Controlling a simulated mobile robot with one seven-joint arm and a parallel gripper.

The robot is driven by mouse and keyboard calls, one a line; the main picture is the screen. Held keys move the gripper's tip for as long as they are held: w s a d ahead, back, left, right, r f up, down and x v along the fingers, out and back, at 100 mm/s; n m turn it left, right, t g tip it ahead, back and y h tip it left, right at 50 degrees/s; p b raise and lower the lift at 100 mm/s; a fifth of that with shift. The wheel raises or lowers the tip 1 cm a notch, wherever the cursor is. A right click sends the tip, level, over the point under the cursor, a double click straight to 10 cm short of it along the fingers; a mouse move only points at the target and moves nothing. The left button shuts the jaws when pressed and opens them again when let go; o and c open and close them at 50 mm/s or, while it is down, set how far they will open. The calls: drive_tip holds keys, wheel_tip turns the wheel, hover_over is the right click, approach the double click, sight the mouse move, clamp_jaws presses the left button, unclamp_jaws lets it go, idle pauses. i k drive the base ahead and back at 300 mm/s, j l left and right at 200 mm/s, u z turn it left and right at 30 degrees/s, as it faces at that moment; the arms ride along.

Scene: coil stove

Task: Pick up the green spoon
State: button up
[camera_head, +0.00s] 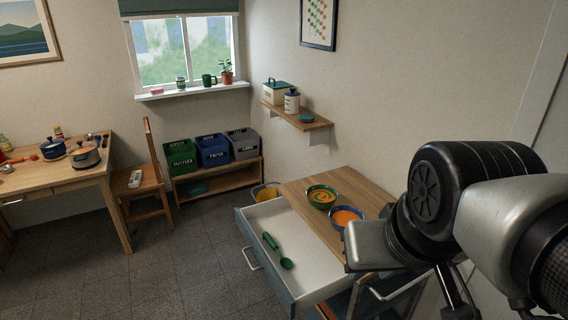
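A green spoon (277,251) lies in the open white drawer (318,262) of the wood-topped cabinet. Its handle points to the back left and its round bowl is nearer the front right. Nothing touches it except the drawer floor. My arm fills the right side of the picture, to the right of the spoon and well apart from it. Dark thin parts hang below the arm at the bottom edge, but I cannot make out the fingertips or whether they are open.
Two bowls with orange contents, one green (321,197) and one blue (346,217), stand on the cabinet top (362,190). A yellow bucket (265,191) is behind the drawer. A chair (147,190) and table (60,178) stand at left. The floor before the drawer is clear.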

sight(286, 263)
drive_tip(key=i+j+z, duration=0.1)
drive_tip(key=z, duration=0.35)
drive_tip(key=i+j+z, duration=0.1)
drive_tip(key=j+z, duration=0.15)
drive_tip(key=z, duration=0.2)
drive_tip(key=j+z, duration=0.25)
drive_tip(key=z, duration=0.2)
drive_tip(key=j+z, duration=0.3)
drive_tip(key=j, duration=0.25)
drive_tip(key=j+z, duration=0.3)
drive_tip(key=j, duration=0.3)
drive_tip(key=j+z, duration=0.1)
drive_tip(key=j, duration=0.45)
drive_tip(key=k+j+z, duration=0.15)
drive_tip(key=j, duration=0.45)
drive_tip(key=k+j, duration=0.1)
drive_tip(key=j, duration=0.45)
drive_tip(key=k+j, duration=0.1)
drive_tip(key=j, duration=0.5)
drive_tip(key=k+j, duration=0.1)
drive_tip(key=j, duration=0.45)
